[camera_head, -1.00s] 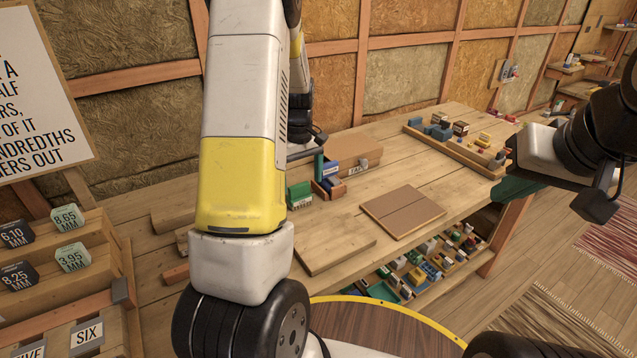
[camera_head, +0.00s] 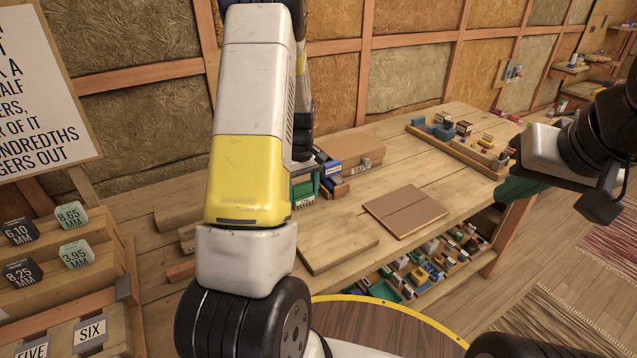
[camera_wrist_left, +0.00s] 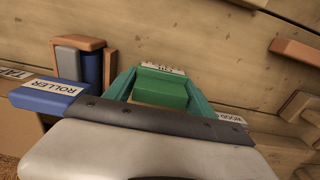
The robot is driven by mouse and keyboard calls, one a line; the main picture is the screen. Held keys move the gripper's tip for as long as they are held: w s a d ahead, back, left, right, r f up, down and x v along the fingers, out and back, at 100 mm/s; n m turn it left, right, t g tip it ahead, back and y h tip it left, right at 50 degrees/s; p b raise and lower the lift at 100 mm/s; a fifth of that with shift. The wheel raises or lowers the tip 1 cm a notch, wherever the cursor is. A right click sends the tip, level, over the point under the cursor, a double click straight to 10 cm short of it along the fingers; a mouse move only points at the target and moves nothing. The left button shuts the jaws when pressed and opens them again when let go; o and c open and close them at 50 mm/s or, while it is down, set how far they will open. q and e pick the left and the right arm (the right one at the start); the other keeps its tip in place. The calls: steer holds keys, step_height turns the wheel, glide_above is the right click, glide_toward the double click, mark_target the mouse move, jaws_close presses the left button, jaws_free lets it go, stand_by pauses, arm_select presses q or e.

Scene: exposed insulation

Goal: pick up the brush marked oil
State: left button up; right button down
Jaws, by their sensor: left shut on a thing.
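In the left wrist view, my left gripper (camera_wrist_left: 160,92) has teal fingers closed on the two sides of a green block (camera_wrist_left: 160,97), with a small white label (camera_wrist_left: 163,68) at its far end. The label's letters are too small to read for sure, so I cannot confirm it says oil. In the head view, the green block (camera_head: 304,190) shows just right of my left forearm, which hides most of the left gripper. My right gripper (camera_head: 518,190) is at the right, beyond the table's edge, away from the block; its finger gap is not clear.
A blue block marked roller (camera_wrist_left: 60,92) is close left of the gripper, beside an orange-brown holder (camera_wrist_left: 80,43). A cardboard box (camera_head: 352,152) stands behind. A flat brown board (camera_head: 405,211) lies on the wooden table (camera_head: 450,200). A tray of small blocks (camera_head: 455,148) is at back right.

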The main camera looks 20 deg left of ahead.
mark_target(301, 186)
arm_select(q)
steer(key=shift+r, duration=0.1)
steer(key=shift+r, duration=0.4)
steer(key=r, duration=0.1)
steer(key=s+r, duration=0.1)
steer(key=shift+r, duration=0.4)
steer(key=s, duration=0.5)
steer(key=s+d+r, duration=0.1)
steer(key=s, duration=0.9)
steer(key=shift+d+r, duration=0.15)
steer(key=o, duration=0.6)
steer(key=c, duration=0.4)
